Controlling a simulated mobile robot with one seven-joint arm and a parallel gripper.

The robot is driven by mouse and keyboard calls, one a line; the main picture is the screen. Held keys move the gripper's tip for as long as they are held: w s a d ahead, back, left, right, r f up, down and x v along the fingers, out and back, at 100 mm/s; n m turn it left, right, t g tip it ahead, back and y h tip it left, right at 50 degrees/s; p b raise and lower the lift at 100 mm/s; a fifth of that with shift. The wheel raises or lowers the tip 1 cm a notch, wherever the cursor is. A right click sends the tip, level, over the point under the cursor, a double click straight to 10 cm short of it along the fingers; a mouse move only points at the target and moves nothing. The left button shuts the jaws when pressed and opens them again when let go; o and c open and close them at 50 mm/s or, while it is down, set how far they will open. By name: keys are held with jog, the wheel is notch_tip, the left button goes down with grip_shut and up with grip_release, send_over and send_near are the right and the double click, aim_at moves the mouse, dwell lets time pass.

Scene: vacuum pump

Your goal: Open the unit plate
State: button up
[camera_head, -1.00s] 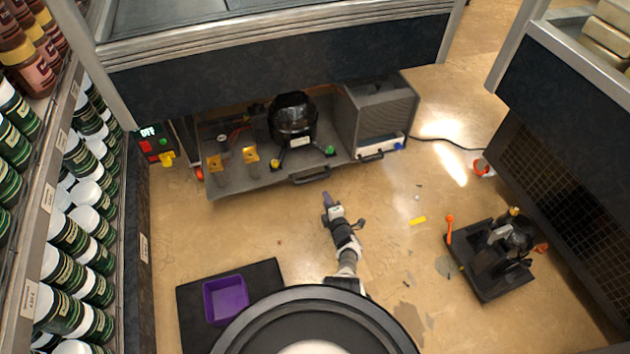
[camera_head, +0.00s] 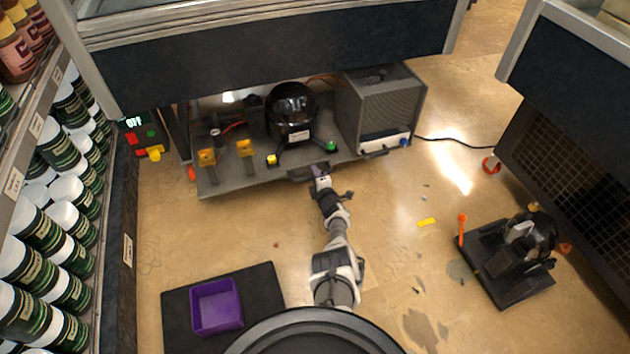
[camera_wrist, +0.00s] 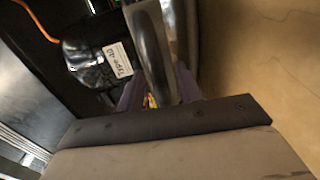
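The unit plate (camera_head: 235,182) is a grey shelf under the counter, with a dark handle (camera_head: 300,174) on its front edge. A black pump (camera_head: 291,112) with a white label sits on it. My gripper (camera_head: 321,174) is at the right end of this handle. In the wrist view, the handle (camera_wrist: 152,50) is a dark bar running up the picture, between the purple fingers of my gripper (camera_wrist: 160,92). The fingers look apart, with a small gap beside the bar. Whether they touch it is hidden. The labelled pump (camera_wrist: 95,60) is left of the bar.
A grey vented box (camera_head: 377,105) with a second handle stands at the plate's right. Yellow brackets (camera_head: 246,148) stand at its left. A purple bin (camera_head: 217,307) on a black mat and a black stand (camera_head: 505,270) are on the floor. The floor before the plate is mostly clear.

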jog(key=shift+w+a, duration=0.15)
jog(key=shift+w, duration=0.15)
grip_shut()
jog(key=shift+s, duration=0.1)
